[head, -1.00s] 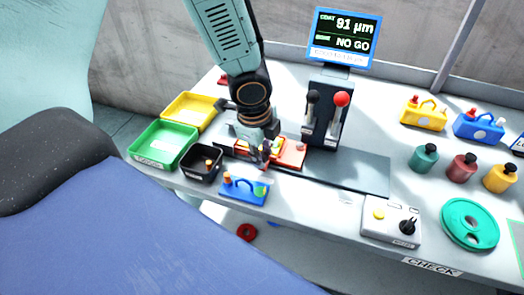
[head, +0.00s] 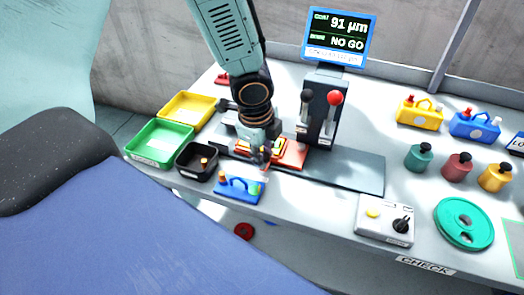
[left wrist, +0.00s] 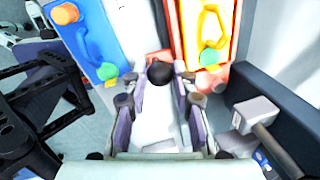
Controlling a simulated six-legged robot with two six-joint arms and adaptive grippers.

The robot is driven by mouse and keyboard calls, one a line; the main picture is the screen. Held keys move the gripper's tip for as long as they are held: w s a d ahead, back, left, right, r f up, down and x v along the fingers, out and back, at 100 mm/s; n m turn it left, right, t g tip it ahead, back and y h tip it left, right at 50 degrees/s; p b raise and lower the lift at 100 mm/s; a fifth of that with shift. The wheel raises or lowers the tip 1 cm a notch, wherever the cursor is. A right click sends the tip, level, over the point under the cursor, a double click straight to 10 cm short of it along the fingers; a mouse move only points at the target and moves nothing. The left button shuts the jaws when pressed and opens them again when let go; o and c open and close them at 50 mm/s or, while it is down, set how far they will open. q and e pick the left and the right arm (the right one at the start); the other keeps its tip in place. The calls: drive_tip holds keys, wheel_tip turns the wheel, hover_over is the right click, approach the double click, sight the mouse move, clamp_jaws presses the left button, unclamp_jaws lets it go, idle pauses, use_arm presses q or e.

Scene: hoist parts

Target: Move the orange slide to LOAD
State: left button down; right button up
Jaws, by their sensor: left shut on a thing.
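The orange slide (head: 293,153) sits on a dark rail (head: 357,168), toward its left end, with a yellow part (head: 262,145) on top. My left gripper (head: 263,156) is at the slide's near left side. In the left wrist view, its fingers (left wrist: 163,95) are shut around a black ball knob (left wrist: 159,73). The orange slide (left wrist: 232,75) with the yellow handled part (left wrist: 205,30) lies just beyond the fingers there. The knob's joint to the slide is hidden. My right gripper is not in view. No LOAD label can be read near the rail.
A gauge post with two levers (head: 322,110) stands behind the rail; its screen (head: 339,35) reads 91 µm, NO GO. A blue handled part (head: 239,188) and a black tray (head: 190,170) lie close in front and left. The rail's right part is clear.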

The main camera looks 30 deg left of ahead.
use_arm(q)
drive_tip(key=shift+a, duration=0.1)
drive_tip(key=c, duration=1.4)
unclamp_jaws()
drive_tip(key=o, duration=0.3)
drive_tip(key=shift+o, duration=0.2)
drive_tip(key=shift+a+r, duration=0.1)
drive_tip(key=shift+r, duration=0.15)
wheel_tip(320, 180, up, 11)
drive_tip(key=s, duration=0.2)
drive_tip(key=shift+s+r, duration=0.2)
